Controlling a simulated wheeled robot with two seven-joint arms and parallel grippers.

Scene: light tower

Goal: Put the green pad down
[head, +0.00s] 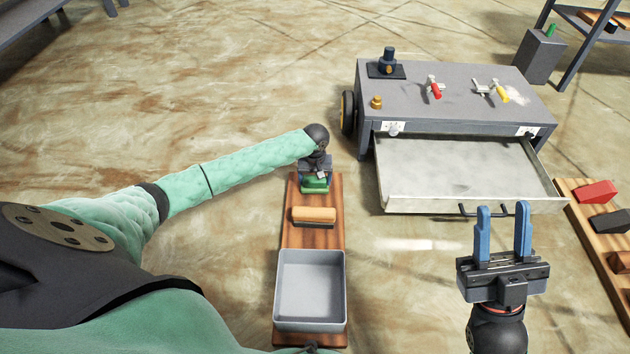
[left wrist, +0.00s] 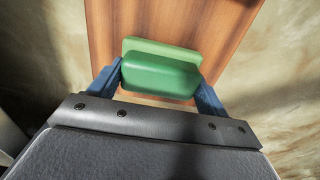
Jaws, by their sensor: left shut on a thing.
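The green pad (head: 315,185) is at the far end of a narrow wooden board in the head view. My left gripper (head: 316,178) is over that end of the board and shut on the pad. In the left wrist view the green pad (left wrist: 160,75) sits between the two blue fingers of my left gripper (left wrist: 158,84), with the board behind it. I cannot tell whether the pad touches the board. My right gripper (head: 503,238) is open and empty at the lower right, in front of the drawer.
The wooden board (head: 300,240) also bears an orange-brown block (head: 314,215) and a grey bin (head: 310,325). A grey cart (head: 455,90) with an open, empty drawer (head: 465,175) stands to the right. A wooden rack (head: 585,215) with colored blocks is at the right edge.

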